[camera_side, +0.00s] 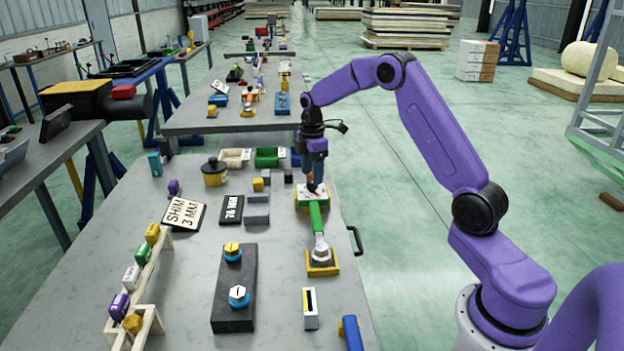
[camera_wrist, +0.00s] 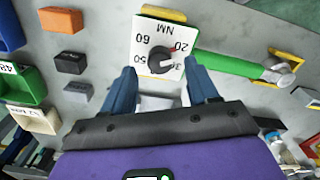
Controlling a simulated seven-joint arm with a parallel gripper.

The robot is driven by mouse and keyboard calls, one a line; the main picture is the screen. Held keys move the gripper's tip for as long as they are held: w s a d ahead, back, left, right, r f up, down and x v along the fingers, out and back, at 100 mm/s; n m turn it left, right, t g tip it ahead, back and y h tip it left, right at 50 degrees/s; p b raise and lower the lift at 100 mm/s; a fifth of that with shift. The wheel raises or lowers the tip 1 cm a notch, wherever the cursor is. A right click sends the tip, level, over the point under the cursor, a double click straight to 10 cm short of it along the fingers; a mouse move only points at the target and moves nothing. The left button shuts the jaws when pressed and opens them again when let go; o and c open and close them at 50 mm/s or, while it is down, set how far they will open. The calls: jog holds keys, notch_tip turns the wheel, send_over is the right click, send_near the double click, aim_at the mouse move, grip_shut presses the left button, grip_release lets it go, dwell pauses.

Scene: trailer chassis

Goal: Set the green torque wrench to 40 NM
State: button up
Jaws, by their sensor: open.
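The green torque wrench (camera_side: 316,217) lies along the right side of the workbench. Its grey head (camera_side: 321,248) rests in a yellow-edged cradle. In the wrist view, the wrench's green handle (camera_wrist: 225,65) runs right from a white dial plate (camera_wrist: 147,27) marked NM, with 20, 30, 50 and 60 legible. A black knob (camera_wrist: 161,59) sits on the plate; I cannot tell its exact setting. My gripper (camera_side: 315,187) is over the plate end of the wrench, pointing down. In the wrist view its blue fingers (camera_wrist: 161,80) are spread, with the knob just beyond them. They appear apart from it.
A black block (camera_side: 234,290) with yellow and blue knobs stands front left of the wrench. Shim and size signs (camera_side: 184,213) lie further left. Bins (camera_side: 268,157) are behind.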

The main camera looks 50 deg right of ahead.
aim_at(312, 186)
jog(key=shift+f, duration=1.45)
jog(key=c, duration=1)
jog(key=shift+c, duration=0.2)
